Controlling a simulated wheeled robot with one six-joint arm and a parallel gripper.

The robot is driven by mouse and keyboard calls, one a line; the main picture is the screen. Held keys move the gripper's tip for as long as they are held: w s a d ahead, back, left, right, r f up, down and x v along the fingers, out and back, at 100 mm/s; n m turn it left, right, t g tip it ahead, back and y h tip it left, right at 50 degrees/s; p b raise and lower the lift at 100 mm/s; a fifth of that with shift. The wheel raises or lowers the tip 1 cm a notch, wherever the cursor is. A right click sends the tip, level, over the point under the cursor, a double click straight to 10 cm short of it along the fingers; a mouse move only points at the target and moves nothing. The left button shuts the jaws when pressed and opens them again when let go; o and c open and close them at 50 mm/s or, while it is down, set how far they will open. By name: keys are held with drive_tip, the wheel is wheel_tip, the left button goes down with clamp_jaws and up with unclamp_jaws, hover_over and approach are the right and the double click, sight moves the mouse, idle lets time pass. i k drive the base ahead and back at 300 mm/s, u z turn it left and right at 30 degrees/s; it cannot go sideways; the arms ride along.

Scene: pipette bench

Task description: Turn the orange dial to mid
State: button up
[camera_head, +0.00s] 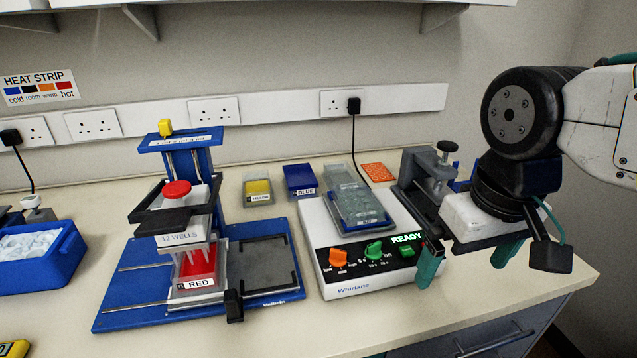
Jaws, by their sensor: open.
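The orange dial (338,258) is on the left of the sloped front panel of the white Whirlano machine (345,291). Small labels sit below the dial, too small to read fully. My gripper (468,262) is open, with teal fingertips, to the right of the machine's front panel. Its left finger is near the panel's right end, apart from the orange dial. Nothing shows between the fingers.
A clear-lidded plate on a blue base (362,221) sits on the machine. A blue pipetting stand (120,303) is to the left, with a red box (196,286). A grey clamp device (425,168) stands behind my gripper. The counter's front is clear.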

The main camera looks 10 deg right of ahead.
sight(337, 257)
drive_tip(key=k, duration=0.5)
drive_tip(key=u, duration=1.4)
drive_tip(key=i, duration=0.45)
drive_tip(key=z, duration=1.95)
